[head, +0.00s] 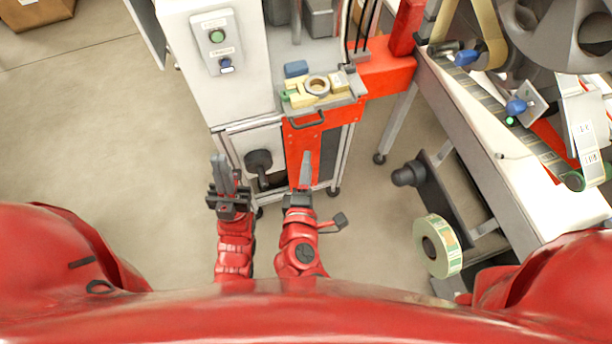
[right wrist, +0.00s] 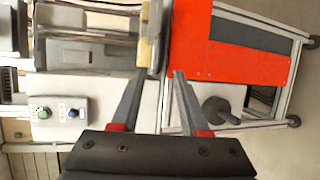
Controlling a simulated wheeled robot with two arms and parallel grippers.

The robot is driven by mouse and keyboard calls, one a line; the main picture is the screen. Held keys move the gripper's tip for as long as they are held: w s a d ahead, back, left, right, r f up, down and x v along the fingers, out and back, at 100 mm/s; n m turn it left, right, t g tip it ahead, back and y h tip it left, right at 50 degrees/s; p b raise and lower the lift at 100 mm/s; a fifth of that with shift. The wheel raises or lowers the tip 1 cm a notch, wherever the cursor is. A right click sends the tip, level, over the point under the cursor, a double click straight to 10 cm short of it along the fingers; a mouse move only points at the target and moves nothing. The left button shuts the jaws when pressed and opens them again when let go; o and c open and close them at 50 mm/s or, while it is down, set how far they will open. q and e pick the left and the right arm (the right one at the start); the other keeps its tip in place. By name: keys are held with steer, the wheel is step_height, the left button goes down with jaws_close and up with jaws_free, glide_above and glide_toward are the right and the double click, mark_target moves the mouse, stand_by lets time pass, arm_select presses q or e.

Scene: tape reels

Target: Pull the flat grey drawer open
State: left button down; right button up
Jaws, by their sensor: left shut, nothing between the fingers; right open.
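The flat grey drawer (head: 348,97) is at the top of the orange-fronted cabinet in the head view, with a dark bar handle (head: 306,123) on its front. A yellow block and a tape ring lie on it. In the right wrist view the drawer shows edge-on (right wrist: 154,52), just beyond the fingertips. My right gripper (head: 306,156) is open and empty, below the handle in the head picture; its fingers also show in the right wrist view (right wrist: 159,76). Whether they touch the handle I cannot tell.
A white control box (head: 212,50) with buttons stands left of the drawer. A dark round knob or spool holder (head: 259,162) sits on the cabinet's lower front. To the right are a labelling machine's conveyor (head: 480,110) and a tape reel (head: 438,246). Floor at left is clear.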

steer(key=shift+s+a+r, duration=0.1)
steer(key=shift+s+r, duration=0.05)
steer(key=shift+s, duration=0.5)
steer(key=shift+s+r, duration=0.1)
steer(key=shift+s, duration=0.5)
